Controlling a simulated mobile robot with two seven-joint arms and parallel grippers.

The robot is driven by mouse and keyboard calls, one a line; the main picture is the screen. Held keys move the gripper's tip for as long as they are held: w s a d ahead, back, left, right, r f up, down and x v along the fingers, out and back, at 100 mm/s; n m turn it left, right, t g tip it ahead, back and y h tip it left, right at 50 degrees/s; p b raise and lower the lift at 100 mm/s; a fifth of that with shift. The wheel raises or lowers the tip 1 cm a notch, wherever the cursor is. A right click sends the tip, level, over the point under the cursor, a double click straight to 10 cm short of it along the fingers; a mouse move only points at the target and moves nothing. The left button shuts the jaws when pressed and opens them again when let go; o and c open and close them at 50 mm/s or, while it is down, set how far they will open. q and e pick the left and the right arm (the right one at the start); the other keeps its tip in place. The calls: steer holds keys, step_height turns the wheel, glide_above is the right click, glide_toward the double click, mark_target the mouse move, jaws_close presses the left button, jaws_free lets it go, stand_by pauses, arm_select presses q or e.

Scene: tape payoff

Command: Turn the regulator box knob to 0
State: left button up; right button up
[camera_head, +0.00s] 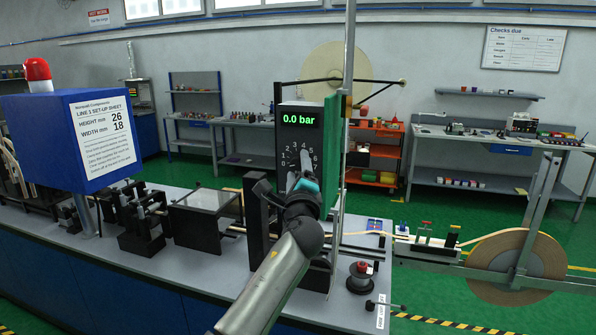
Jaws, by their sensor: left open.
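The regulator box (299,117) is a dark upright box near the middle of the bench. Its green display reads "0.0 bar". My left gripper is at the lower part of the dial, in front of the box face, and is open. Whether its fingers touch the knob cannot be told. My right gripper does not show.
A green panel (330,155) and a metal post (347,100) stand right beside the box. A blue box (70,140) with a set-up sheet and red lamp is at the left. A tape reel (515,266) is at the right.

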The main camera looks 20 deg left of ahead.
arm_select(q)
steer(key=shift+s, duration=0.1)
steer(key=b+v, duration=0.1)
steer(key=v, duration=1.4)
steer(key=shift+b, duration=0.35)
steer(key=shift+f, duration=0.15)
